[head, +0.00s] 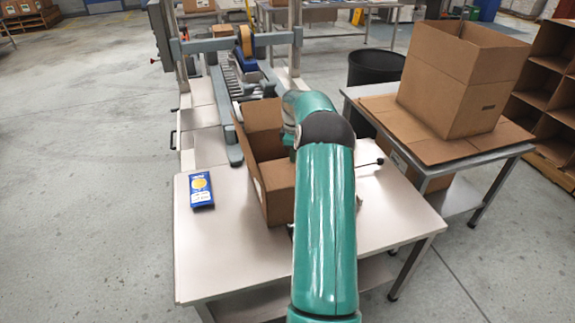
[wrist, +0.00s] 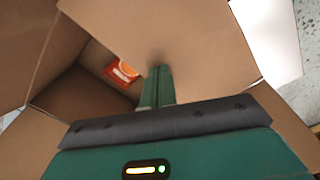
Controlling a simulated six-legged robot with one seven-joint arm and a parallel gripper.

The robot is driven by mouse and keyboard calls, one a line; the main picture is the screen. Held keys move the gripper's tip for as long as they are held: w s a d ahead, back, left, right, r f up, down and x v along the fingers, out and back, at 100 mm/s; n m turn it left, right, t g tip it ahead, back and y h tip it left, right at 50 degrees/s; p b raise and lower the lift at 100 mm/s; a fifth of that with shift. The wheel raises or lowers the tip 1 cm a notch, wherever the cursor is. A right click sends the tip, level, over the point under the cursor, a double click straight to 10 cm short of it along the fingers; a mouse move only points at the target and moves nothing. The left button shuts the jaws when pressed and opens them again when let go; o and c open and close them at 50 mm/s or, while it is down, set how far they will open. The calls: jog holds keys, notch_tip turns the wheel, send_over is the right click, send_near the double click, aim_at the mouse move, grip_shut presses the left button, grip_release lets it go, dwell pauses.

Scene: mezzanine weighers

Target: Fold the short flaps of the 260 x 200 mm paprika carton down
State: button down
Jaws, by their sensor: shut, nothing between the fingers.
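The open brown paprika carton (head: 280,190) stands on the near table, partly hidden behind my arm in the head view. Flaps stick up at its far and left sides. In the wrist view a broad cardboard flap (wrist: 185,35) slants across the opening, and other flaps (wrist: 25,45) spread outward at the left. An orange-red packet (wrist: 122,72) lies inside the carton. My gripper (wrist: 157,72) is shut and empty, with its fingertips at the broad flap's face; I cannot tell whether they touch it. In the head view my arm hides the gripper.
A blue packet (head: 201,189) lies on the near table (head: 220,250), left of the carton. A roller conveyor with a tape machine (head: 247,62) stands behind. A larger open box (head: 465,80) sits on the right table (head: 500,150); a black bin (head: 375,68) stands between.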

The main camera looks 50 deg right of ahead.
jog(key=shift+f, duration=0.7)
jog(key=shift+r, duration=0.1)
notch_tip(320, 180, up, 9)
dwell(0.6)
